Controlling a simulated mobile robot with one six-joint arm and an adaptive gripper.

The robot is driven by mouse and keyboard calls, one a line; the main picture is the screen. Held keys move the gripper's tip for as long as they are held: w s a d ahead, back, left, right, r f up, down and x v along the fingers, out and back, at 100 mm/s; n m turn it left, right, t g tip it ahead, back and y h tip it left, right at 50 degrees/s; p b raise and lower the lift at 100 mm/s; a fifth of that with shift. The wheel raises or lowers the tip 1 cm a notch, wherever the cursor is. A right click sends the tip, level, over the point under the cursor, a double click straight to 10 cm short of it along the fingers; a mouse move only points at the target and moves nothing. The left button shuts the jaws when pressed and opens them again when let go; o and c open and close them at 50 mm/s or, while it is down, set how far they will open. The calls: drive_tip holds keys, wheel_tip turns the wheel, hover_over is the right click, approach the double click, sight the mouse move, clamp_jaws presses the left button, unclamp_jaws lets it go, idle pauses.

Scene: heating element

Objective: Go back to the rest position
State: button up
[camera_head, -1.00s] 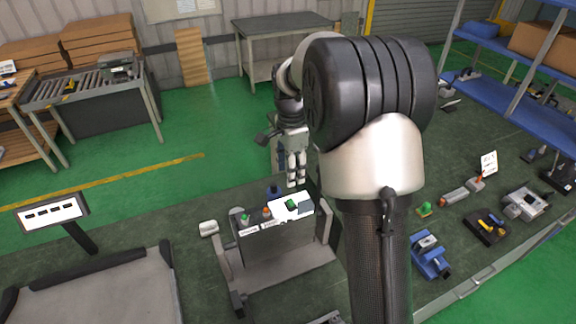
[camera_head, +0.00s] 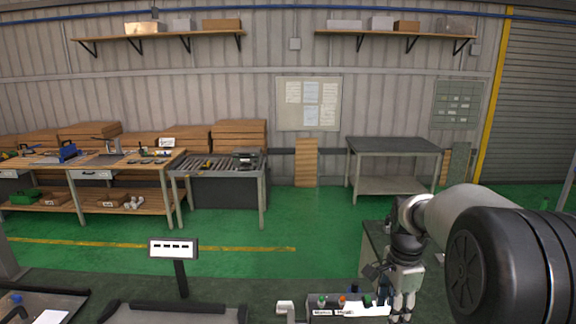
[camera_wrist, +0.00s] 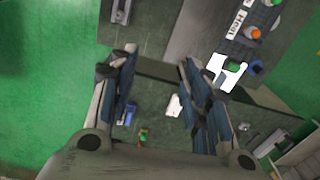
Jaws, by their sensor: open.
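My gripper (camera_head: 402,302) shows at the lower right of the head view, pointing down beside a grey control box (camera_head: 330,313) with small coloured knobs on top. In the wrist view my gripper (camera_wrist: 158,75) has its two fingers spread wide apart with nothing between them. The control box (camera_wrist: 205,30) lies beyond the fingers at the upper right, with a label, an orange knob (camera_wrist: 256,33), a green knob and a white piece (camera_wrist: 226,73) on it. The gripper appears apart from the box.
A grey table (camera_head: 393,148), a roller conveyor (camera_head: 215,170) and a wooden workbench (camera_head: 95,165) stand by the back wall. A small sign (camera_head: 172,248) on a post rises left of the box. The green floor (camera_head: 310,215) between is clear.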

drive_tip(key=s+a+r+n+t+b, duration=0.2)
drive_tip(key=s+a+n+b, duration=0.55)
drive_tip(key=s, duration=0.45)
drive_tip(key=s+a+f+n+t+b, duration=0.1)
drive_tip(key=s+f+n+b, duration=0.2)
drive_tip(key=s, duration=0.4)
drive_tip(key=s+a+f+n+t+b, duration=0.1)
drive_tip(key=s+f+n+b, duration=0.3)
drive_tip(key=s+f+n, duration=0.1)
drive_tip(key=shift+s+a+f+n, duration=0.25)
drive_tip(key=shift+s+n, duration=0.6)
drive_tip(key=shift+s, duration=0.3)
